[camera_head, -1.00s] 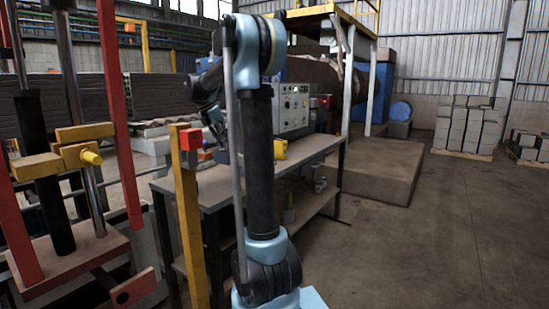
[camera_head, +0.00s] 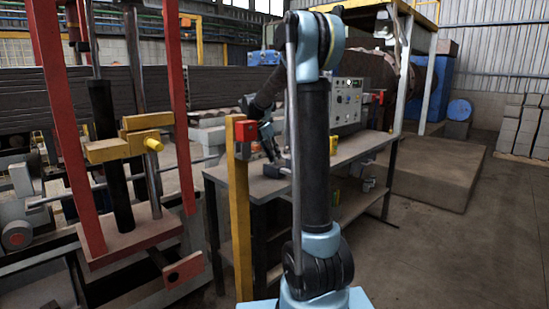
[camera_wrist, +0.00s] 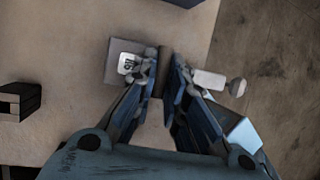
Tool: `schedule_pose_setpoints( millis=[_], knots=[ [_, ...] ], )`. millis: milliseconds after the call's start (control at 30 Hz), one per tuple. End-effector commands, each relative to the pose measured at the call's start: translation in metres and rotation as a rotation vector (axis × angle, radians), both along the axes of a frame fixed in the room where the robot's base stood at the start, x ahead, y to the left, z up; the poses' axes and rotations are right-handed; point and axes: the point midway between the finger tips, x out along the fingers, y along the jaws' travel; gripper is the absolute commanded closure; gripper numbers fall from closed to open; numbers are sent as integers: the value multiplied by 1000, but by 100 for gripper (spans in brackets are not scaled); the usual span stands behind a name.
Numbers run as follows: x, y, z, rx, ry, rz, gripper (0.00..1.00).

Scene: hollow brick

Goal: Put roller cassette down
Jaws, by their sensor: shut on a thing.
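My gripper (camera_wrist: 168,72) is shut on the roller cassette, seen from above in the wrist view. A grey block with a white label (camera_wrist: 125,60) shows on the left of the fingers. A white cylinder with a grey knob (camera_wrist: 210,80) shows on the right. I take both as parts of the cassette; the fingers hide its middle. In the head view my gripper (camera_head: 272,155) is low over the workbench (camera_head: 350,150), near its left end, partly behind my arm. I cannot tell whether the cassette touches the bench top.
A yellow post with a red box (camera_head: 245,131) stands at the bench's near left. A control panel (camera_head: 348,100) stands at the back. A dark box (camera_wrist: 18,100) lies at the left in the wrist view. Red-framed machinery (camera_head: 120,240) fills the left. Floor at right is open.

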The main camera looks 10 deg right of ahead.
Motion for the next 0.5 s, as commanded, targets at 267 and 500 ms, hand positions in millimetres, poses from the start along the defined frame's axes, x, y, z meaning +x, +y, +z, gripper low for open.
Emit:
schedule_pose_setpoints(
  millis=[267,500],
  knots=[
    [0,0,-1,0,0,-1,81],
    [0,0,0,0,0,-1,68]
  ],
)
